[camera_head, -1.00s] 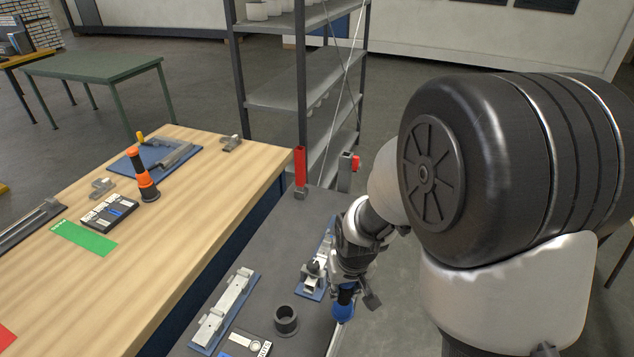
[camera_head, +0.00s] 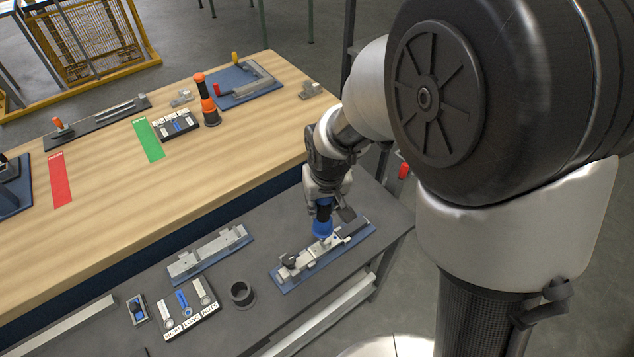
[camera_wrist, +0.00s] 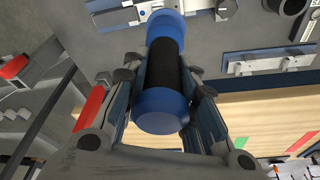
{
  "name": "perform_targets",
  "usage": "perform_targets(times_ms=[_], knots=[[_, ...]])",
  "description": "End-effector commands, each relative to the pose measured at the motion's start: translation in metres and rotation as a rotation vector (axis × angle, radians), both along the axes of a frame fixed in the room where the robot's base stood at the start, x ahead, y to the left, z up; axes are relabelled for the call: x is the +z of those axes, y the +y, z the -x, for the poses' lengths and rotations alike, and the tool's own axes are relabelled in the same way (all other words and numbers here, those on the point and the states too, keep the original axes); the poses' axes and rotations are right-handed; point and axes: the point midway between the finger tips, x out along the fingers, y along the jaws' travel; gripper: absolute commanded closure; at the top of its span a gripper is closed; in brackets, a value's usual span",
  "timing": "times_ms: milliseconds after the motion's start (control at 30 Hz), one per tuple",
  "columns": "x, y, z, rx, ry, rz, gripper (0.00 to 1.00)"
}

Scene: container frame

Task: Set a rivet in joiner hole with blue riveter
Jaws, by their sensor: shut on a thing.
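The blue riveter (camera_head: 322,228) has a black grip band and blue ends. My gripper (camera_head: 326,202) is shut on it around the black band. The riveter stands about upright, blue end down, over the middle of a metal joiner (camera_head: 302,260) on a blue base plate (camera_head: 332,262). In the wrist view the riveter (camera_wrist: 160,107) lies between both fingers, and its far blue end overlaps the metal fixture (camera_wrist: 128,14). The hole and any rivet are hidden under that end. I cannot tell whether it touches the joiner.
A second blue fixture (camera_head: 208,257) lies to the left on the grey bench (camera_head: 255,315). A dark round cup (camera_head: 242,294) and a labelled tray (camera_head: 187,309) stand in front. On the wooden table (camera_head: 105,210) are an orange-and-black tool (camera_head: 207,101) and coloured strips.

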Motion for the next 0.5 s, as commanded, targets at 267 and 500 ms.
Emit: perform_targets(times_ms=[267, 500], knots=[[0.009, 0.020, 0.001, 0.028, 0.000, 0.001, 0.95], [-0.012, 0.019, 0.001, 0.026, 0.001, 0.002, 0.95]])
